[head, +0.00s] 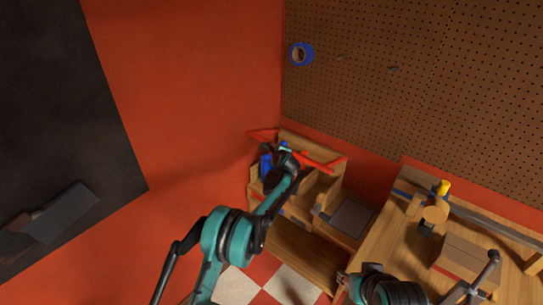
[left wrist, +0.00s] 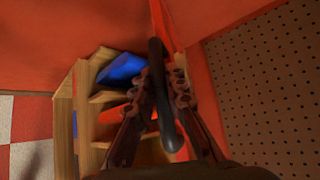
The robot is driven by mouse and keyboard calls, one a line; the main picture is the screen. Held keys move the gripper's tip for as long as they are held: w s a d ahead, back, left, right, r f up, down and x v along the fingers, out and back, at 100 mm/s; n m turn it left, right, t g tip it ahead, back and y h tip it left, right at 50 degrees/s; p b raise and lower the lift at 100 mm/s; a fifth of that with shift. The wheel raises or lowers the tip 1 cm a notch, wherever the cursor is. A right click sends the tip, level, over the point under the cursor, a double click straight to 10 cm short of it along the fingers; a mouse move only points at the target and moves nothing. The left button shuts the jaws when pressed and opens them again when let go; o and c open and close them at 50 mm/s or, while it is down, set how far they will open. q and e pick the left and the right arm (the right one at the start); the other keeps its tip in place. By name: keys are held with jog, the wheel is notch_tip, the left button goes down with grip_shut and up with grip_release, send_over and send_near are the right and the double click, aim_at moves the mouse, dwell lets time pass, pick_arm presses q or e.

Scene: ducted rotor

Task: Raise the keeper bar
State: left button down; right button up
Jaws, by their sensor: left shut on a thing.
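The red keeper bar (head: 320,163) runs at a slant across the top of a wooden rack in the head view. My left gripper (head: 285,155) is at its middle and hides part of it. In the left wrist view the fingers (left wrist: 163,85) are shut on a long black loop-shaped handle (left wrist: 157,55), with the red bar (left wrist: 166,22) behind it. Whether the bar touches the rack cannot be told. Part of my right arm shows at the bottom of the head view; its gripper does not show.
The wooden rack (left wrist: 84,115) holds a blue item (left wrist: 122,68). A workbench (head: 400,235) with a yellow-topped fixture (head: 442,187) stands to the right. A pegboard (head: 370,95) with a blue tape roll (head: 301,54) is behind. Checkered floor (head: 237,287) is clear in front.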

pick_arm(q)
notch_tip(320, 180, up, 6)
jog(key=w+d+p, duration=0.1)
jog(key=w+p, duration=0.1)
jog(key=p, duration=0.1)
jog(key=shift+w+d+f+g, duration=0.15)
jog(key=shift+w+d+g, duration=0.15)
jog(key=shift+d, duration=0.1)
jog(key=c, duration=1.5)
grip_release()
jog(key=shift+c, duration=0.2)
jog(key=shift+s, duration=0.1)
jog(key=v, duration=1.2)
